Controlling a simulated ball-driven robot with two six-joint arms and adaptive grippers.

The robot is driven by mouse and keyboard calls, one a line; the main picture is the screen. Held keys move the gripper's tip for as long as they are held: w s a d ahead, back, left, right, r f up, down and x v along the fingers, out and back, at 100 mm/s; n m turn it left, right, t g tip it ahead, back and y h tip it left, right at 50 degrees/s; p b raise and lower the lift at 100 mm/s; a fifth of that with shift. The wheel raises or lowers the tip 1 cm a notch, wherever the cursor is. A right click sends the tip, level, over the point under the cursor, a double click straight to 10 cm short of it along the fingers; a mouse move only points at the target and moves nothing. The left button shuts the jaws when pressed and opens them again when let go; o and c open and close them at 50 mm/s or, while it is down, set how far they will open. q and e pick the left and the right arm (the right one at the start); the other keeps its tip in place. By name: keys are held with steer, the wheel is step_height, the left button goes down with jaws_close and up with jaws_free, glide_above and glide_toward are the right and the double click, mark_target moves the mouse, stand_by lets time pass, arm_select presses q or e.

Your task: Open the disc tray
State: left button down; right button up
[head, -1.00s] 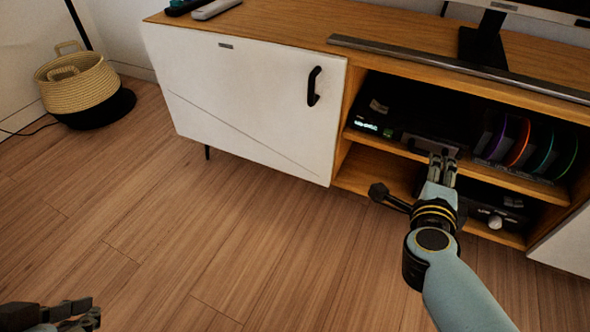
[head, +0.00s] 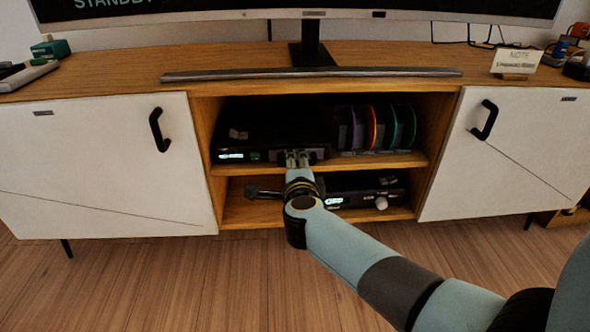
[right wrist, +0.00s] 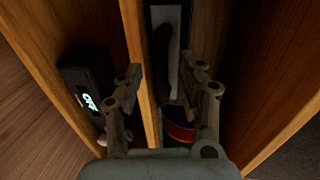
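The black disc player (head: 262,126) sits on the upper shelf of the cabinet's open middle bay, with a lit green-white display at the left of its front. A grey strip on its front (head: 318,152) shows just behind my right gripper; I cannot tell whether it is the tray's face. My right gripper (head: 297,157) is in front of the player, pointing into the bay. In the right wrist view my right gripper (right wrist: 162,72) has its fingers apart with nothing held between them. Whether they touch the player I cannot tell. My left gripper is out of view.
Upright coloured discs (head: 374,128) stand right of the player. Another black device (head: 362,192) is on the lower shelf (head: 240,211). White doors with black handles flank the bay. A soundbar (head: 310,74) and a screen (head: 300,12) are above. Floor in front is clear.

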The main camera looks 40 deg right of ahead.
steer(key=shift+w+d, duration=0.2)
steer(key=shift+w, duration=0.15)
jaws_close()
stand_by(0.3)
